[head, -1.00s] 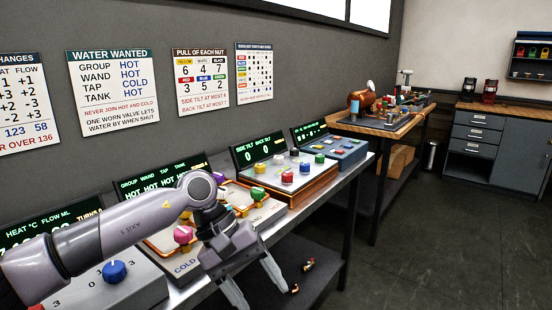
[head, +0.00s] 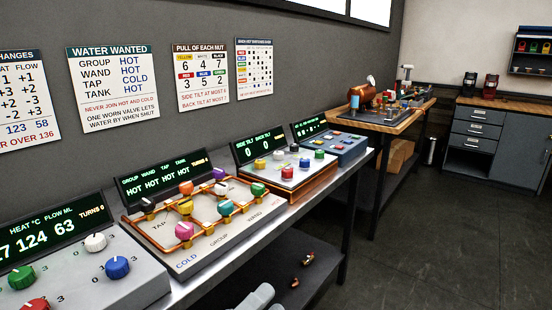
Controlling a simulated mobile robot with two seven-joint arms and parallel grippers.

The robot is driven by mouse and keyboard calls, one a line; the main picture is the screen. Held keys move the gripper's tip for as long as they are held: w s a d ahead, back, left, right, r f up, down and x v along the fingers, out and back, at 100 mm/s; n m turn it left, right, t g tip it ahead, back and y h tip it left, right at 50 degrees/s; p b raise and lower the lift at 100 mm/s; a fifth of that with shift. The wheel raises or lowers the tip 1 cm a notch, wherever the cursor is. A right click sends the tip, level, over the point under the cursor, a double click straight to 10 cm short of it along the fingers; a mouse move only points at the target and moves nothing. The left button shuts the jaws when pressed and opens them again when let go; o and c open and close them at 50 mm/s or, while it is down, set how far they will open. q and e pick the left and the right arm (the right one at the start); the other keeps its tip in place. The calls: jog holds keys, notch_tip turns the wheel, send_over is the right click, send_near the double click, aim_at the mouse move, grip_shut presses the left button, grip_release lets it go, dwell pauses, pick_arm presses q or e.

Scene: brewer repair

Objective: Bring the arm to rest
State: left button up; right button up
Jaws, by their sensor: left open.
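My left gripper (head: 262,298) shows only as a grey piece at the bottom edge, below and in front of the bench. It touches nothing that I can see. Most of it and the rest of the left arm are out of view. My right gripper is not in view. The valve panel (head: 222,238) with copper pipes and coloured knobs stands free on the bench; its display (head: 163,177) reads HOT four times. The knob panel (head: 80,285) at lower left has a blue knob (head: 118,267), a white one, a green one and a red one.
The tilt panel (head: 290,172) with coloured nuts and a blue panel (head: 340,150) stand further along the bench. Small parts (head: 308,258) lie on the lower shelf (head: 320,245). A wooden table (head: 412,118) stands beyond. The floor (head: 440,240) at right is clear.

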pick_arm(q)
jog(key=s+a+f+n+y, duration=0.3)
jog(key=a+f+n+y, duration=0.25)
jog(key=f+n, duration=0.2)
jog(key=s+a+f+n+y, duration=0.2)
jog(key=a+f+n+y, duration=0.4)
jog(key=n, duration=0.3)
jog(key=s+a+f+n+g+y, duration=0.1)
jog(key=s+a+f+n+g, duration=0.1)
jog(key=s+a+f+n, duration=0.1)
jog(key=s+a+f+n+g+y, duration=0.1)
jog(key=s+a+f+n+g, duration=0.1)
jog(key=s+a+f+n, duration=0.2)
jog(key=s+f+n, duration=0.1)
jog(key=s+f, duration=0.2)
jog(key=s, duration=0.1)
jog(key=shift+s, duration=0.15)
jog(key=shift+d, duration=0.15)
